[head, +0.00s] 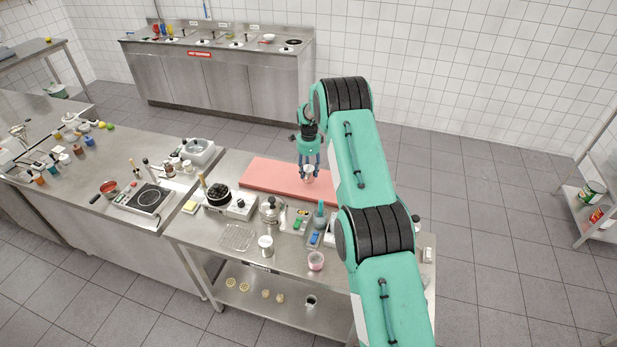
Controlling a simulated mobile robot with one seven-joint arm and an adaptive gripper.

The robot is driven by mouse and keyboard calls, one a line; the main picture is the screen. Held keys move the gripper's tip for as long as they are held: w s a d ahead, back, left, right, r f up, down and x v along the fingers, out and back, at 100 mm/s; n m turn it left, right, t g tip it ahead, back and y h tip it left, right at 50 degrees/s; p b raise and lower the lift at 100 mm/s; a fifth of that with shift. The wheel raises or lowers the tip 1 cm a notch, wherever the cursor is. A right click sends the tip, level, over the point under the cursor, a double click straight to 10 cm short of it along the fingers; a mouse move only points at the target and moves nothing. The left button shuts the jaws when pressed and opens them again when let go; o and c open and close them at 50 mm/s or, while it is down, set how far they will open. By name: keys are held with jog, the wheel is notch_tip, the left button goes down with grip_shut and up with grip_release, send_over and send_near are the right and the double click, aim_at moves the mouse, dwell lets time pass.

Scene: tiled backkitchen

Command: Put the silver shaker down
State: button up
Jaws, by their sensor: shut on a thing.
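My gripper (309,162) is over the red cutting board (262,175) on the steel table, fingers pointing down. It is shut on a small pale silver thing, which looks like the silver shaker (308,175). The shaker appears upright, its upper part between the fingers. I cannot tell whether its base touches the board or hangs a little above it. My arm hides the right end of the board.
The left part of the board is bare. In front of it stand a pot of dark contents (218,194), a steel pot (271,209), a white cup (265,246), a wire rack (238,237) and a pink cup (316,261). A portable hob (150,199) stands on the left counter.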

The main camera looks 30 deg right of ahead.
aim_at(308, 176)
jog(key=shift+f+p, duration=0.3)
jog(key=shift+f, duration=1.5)
jog(key=shift+f, duration=0.15)
jog(key=o, duration=1.3)
jog(key=shift+c, duration=0.2)
notch_tip(308, 176, up, 12)
jog(key=shift+r+b, duration=0.15)
jog(key=shift+b, duration=0.8)
